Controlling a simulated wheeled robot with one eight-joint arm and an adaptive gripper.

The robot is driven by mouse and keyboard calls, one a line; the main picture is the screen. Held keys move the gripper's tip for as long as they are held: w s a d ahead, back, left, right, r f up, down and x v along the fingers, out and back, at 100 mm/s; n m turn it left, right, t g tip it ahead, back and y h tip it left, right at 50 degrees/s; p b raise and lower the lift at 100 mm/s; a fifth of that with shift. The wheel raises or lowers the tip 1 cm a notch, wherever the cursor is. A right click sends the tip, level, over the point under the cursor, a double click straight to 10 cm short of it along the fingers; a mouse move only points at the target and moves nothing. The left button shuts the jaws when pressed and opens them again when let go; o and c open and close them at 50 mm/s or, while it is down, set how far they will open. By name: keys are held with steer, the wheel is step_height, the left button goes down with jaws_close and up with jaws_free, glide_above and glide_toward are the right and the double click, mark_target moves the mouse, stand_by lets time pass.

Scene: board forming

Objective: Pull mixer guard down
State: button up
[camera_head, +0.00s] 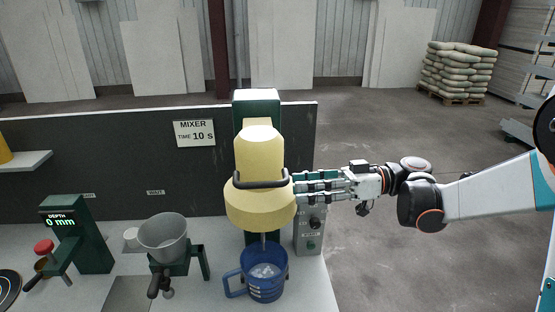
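The mixer has a pale yellow guard (258,208) with a dark curved handle (262,184) across its front. The guard sits clear above a blue mug-like container (265,268), and a thin grey shaft shows between them. My gripper (300,187) comes in from the right, roughly level, with its fingers pointing left at the right end of the handle. I cannot tell whether the fingers touch the handle or guard, or how far apart they are.
A control box (310,235) with knobs stands below my gripper. A grey hopper (163,238) and a green depth gauge (75,235) stand on the bench to the left. A dark panel (120,160) runs behind the mixer. Open floor lies to the right.

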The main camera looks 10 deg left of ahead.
mark_target(249, 186)
steer(key=shift+n+y, duration=0.3)
steer(key=shift+n, duration=0.2)
steer(key=x, duration=0.4)
steer(key=p+x, duration=0.1)
steer(key=x, duration=0.3)
steer(key=r+x, duration=0.1)
steer(key=x, duration=0.3)
steer(key=shift+a, duration=0.25)
jaws_close()
